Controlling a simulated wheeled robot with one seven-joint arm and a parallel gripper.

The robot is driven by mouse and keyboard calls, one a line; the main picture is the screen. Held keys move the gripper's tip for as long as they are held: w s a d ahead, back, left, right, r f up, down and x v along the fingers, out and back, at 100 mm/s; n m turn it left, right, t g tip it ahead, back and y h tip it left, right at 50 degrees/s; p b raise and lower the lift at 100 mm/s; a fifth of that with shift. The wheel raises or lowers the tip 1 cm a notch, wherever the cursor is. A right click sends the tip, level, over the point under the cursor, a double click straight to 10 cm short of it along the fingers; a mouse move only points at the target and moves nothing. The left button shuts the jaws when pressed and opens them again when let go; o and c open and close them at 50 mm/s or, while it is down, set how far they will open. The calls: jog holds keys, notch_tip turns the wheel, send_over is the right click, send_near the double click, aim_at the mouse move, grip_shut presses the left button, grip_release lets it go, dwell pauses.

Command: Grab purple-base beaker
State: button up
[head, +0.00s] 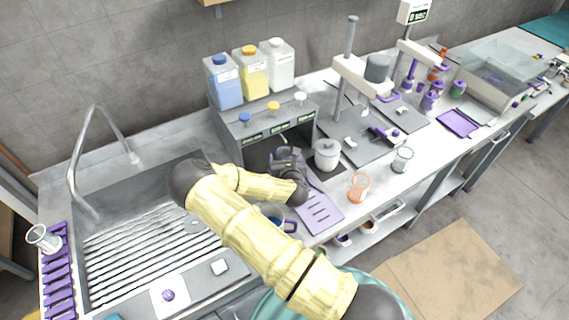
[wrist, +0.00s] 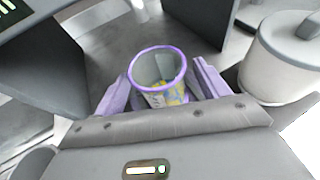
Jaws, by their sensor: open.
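A clear beaker with a purple rim (wrist: 159,66) stands upright inside the grey dispenser bay in the wrist view. Some yellow and blue shows through its glass. My gripper (wrist: 161,88) is open, with one purple finger on each side of the beaker. I cannot tell whether the fingers touch it. In the head view my gripper (head: 287,160) reaches into the bay under the dispenser, and the beaker cannot be made out there.
The grey dispenser (head: 262,127) carries blue, yellow and white bottles, and its walls stand close around my gripper. A white lidded pot (head: 327,154) is just right. An orange-marked beaker (head: 358,188) and a clear beaker (head: 402,160) stand farther right. The sink (head: 150,252) is left.

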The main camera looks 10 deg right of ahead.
aim_at(284, 153)
jog(key=shift+p+x, duration=0.4)
jog(key=shift+x, duration=1.1)
jog(key=shift+w, duration=0.15)
jog(key=shift+d, duration=0.1)
jog(key=c, duration=1.2)
jog(key=shift+o, duration=0.2)
jog(key=shift+a, duration=0.2)
jog(key=shift+r, duration=0.1)
